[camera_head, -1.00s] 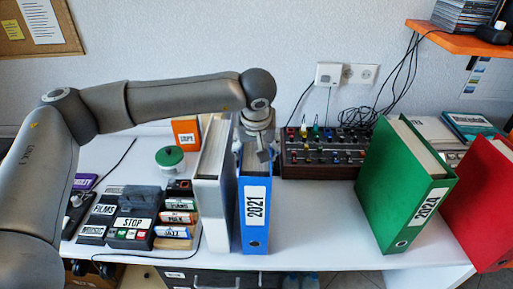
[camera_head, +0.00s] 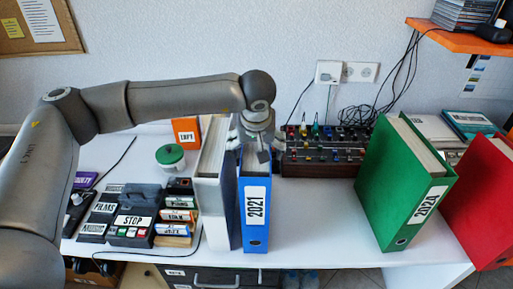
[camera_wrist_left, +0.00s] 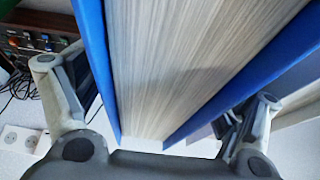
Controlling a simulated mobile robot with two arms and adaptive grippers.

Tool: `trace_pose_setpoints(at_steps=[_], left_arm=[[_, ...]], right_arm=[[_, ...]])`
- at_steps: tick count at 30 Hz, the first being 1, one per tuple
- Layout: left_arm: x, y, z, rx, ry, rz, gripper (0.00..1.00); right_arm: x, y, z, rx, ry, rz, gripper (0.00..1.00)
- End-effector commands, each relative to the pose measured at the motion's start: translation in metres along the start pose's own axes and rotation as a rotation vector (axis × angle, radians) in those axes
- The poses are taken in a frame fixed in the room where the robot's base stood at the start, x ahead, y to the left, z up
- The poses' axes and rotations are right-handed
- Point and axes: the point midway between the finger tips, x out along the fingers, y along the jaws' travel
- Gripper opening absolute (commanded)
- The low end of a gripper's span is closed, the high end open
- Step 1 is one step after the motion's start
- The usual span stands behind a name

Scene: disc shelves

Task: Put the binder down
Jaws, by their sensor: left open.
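The blue binder (camera_head: 256,212), labelled 2021, stands upright on the white desk (camera_head: 310,225), right beside a white-grey binder (camera_head: 211,190). My left gripper (camera_head: 258,150) is at the top of the blue binder, toward its back. In the left wrist view the blue binder (camera_wrist_left: 190,60) fills the middle, with its pages between two blue covers. The fingers of my left gripper (camera_wrist_left: 160,105) are spread on either side of it, with gaps to the covers. My right gripper is not in view.
A green binder (camera_head: 402,190) and a red binder (camera_head: 490,205) stand to the right. A mixer with knobs (camera_head: 330,150) is behind. The desk between the blue and green binders is clear.

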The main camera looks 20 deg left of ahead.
Motion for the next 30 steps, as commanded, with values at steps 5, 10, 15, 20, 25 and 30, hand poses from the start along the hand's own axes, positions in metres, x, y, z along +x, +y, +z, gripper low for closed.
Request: trace_pose_setpoints(at_steps=[5, 10, 15, 20, 25, 30], left_arm=[[-0.026, 0.001, -0.001, 0.001, 0.005, 0.003, 0.9], [-0.063, 0.001, 0.0, 0.002, 0.006, 0.004, 0.9], [-0.096, 0.001, 0.0, 0.002, 0.004, 0.003, 0.9], [-0.114, 0.001, 0.0, 0.001, 0.003, 0.002, 0.9], [-0.12, 0.0, 0.0, 0.001, 0.001, 0.001, 0.9], [-0.12, 0.0, 0.0, 0.001, 0.001, 0.001, 0.9]], right_arm=[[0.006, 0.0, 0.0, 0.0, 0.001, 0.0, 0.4], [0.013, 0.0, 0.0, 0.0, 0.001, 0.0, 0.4], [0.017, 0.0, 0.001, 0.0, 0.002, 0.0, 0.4], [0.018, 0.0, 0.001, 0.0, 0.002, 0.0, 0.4], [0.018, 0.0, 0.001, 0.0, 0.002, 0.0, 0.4], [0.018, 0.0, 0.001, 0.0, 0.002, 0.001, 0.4]])
